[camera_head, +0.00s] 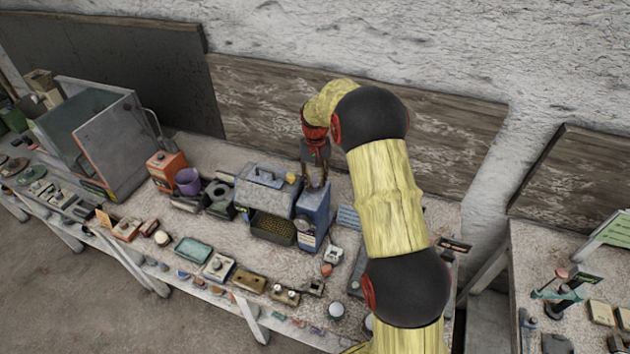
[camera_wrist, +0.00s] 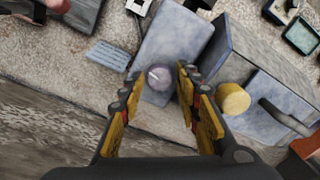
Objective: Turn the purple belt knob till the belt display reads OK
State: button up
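The purple knob (camera_wrist: 159,77) sits on the top of a blue box (camera_wrist: 178,38) in the wrist view. My gripper (camera_wrist: 159,74) is open, with one finger on each side of the knob. Small gaps seem to show between the fingers and the knob. In the head view my gripper (camera_head: 316,184) points down over the blue box (camera_head: 314,214), and the knob is hidden there. A small pale panel with dark marks (camera_head: 308,239) is on the box's front; its reading is too small to tell.
A grey-blue machine (camera_head: 262,190) with a yellow knob (camera_wrist: 232,99) stands close beside the box; a tray of small grains (camera_head: 272,228) is in front. A purple cup (camera_head: 188,181) and orange box (camera_head: 166,168) stand farther left. Several small items line the table's front edge.

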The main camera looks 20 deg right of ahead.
aim_at(315, 182)
notch_tip(315, 182, up, 12)
dwell(0.5)
dwell(0.3)
jog(key=s+a+f+n+t+b, duration=0.1)
jog(key=s+a+b, duration=0.3)
jog(key=s, duration=0.9)
jog(key=s+a+f+n+t+b, duration=0.1)
jog(key=s+a+b, duration=0.4)
jog(key=s+b, duration=0.5)
jog(key=s+a+f+n+t+b, duration=0.1)
jog(key=s+a+f+t+b, duration=0.2)
jog(key=s+b, duration=0.4)
jog(key=s+a+f, duration=0.1)
jog(key=s+f, duration=0.1)
jog(key=s, duration=0.7)
jog(key=shift+s+a+t, duration=0.25)
jog(key=shift+a+t, duration=0.05)
